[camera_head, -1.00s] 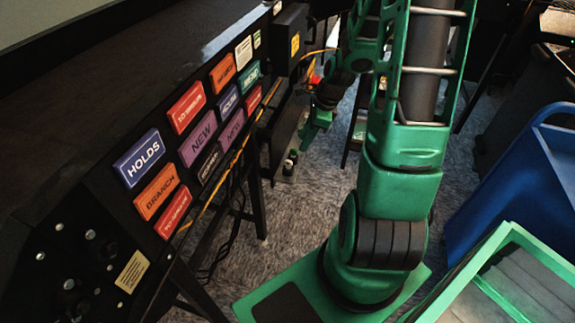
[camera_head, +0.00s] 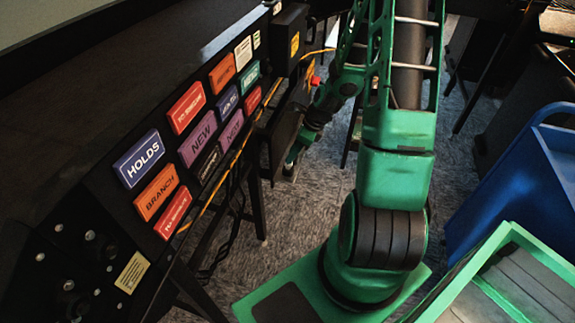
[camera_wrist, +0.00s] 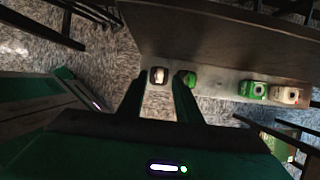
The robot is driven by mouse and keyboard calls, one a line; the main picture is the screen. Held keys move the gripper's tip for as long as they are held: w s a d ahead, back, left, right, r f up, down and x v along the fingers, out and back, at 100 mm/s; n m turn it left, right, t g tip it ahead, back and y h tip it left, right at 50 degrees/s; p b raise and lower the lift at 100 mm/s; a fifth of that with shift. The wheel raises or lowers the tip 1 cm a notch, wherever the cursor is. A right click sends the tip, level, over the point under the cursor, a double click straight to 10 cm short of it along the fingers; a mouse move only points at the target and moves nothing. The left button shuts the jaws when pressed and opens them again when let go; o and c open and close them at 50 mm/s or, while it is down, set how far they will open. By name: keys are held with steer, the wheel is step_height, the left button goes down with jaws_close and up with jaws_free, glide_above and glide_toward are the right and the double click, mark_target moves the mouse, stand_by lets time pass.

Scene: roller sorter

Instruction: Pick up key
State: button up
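My gripper (camera_wrist: 160,82) is open in the wrist view, its two dark green fingers apart. A small white and dark item (camera_wrist: 158,75) on a narrow grey ledge (camera_wrist: 215,85) shows between the fingertips. A small green item (camera_wrist: 190,78) is close beside the right fingertip. I cannot tell for sure which item is the key, nor whether a finger touches anything. In the head view my gripper (camera_head: 293,160) is low beside the black sorter frame and hides the items there.
A green item (camera_wrist: 252,90) and a beige one (camera_wrist: 285,95) sit farther right on the ledge. The black sorter (camera_head: 90,110) with coloured labels stands left. A blue bin (camera_head: 520,170) and a green-rimmed crate (camera_head: 480,262) stand right. Grey carpet lies between.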

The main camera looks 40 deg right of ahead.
steer(key=shift+x, duration=2.05)
steer(key=shift+s+d, duration=0.1)
steer(key=shift+d, duration=0.1)
steer(key=shift+c, duration=0.7)
jaws_close()
step_height(320, 180, up, 14)
steer(key=shift+r, duration=0.2)
